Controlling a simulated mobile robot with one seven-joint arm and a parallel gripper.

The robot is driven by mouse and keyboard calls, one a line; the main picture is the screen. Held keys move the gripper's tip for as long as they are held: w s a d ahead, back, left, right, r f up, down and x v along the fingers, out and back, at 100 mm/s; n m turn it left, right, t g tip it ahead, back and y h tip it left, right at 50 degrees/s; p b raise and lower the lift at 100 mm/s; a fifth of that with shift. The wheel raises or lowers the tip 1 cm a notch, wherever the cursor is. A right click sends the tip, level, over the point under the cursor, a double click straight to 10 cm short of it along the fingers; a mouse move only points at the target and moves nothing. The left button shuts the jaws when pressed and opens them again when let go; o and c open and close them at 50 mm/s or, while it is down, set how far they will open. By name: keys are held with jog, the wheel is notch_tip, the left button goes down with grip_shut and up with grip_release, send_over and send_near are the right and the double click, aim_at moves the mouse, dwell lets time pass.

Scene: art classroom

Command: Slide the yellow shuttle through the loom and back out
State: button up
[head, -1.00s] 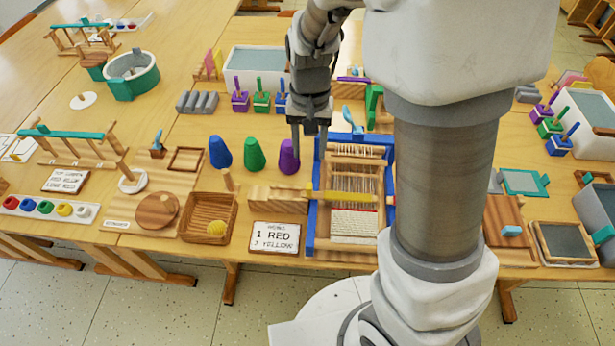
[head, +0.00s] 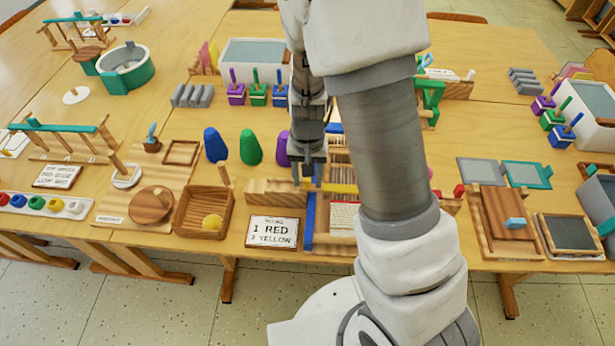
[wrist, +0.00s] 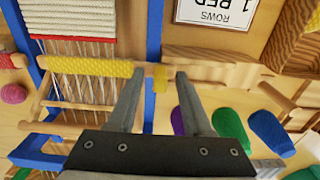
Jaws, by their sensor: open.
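The loom has a blue frame (wrist: 154,28), a wooden inner frame and pale warp threads (wrist: 80,50). In the head view, my arm hides most of its right side. The yellow shuttle (wrist: 85,67) lies across the warp in the wrist view. Its near end sticks out past the blue side rail and shows between my fingertips. In the head view a short stretch of the shuttle (head: 340,188) shows beside my gripper (head: 313,182). My gripper (wrist: 160,76) is open, one finger on each side of the shuttle end; contact cannot be told.
A wooden block (head: 276,192) and a sign reading 1 red, 3 yellow (head: 272,231) stand left of the loom. Purple (head: 283,150), green (head: 251,148) and blue (head: 215,146) cones stand behind them. A wooden tray (head: 181,222) holds a yellow ball.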

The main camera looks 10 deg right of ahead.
jog(key=shift+c, duration=0.2)
grip_shut()
dwell(1.1)
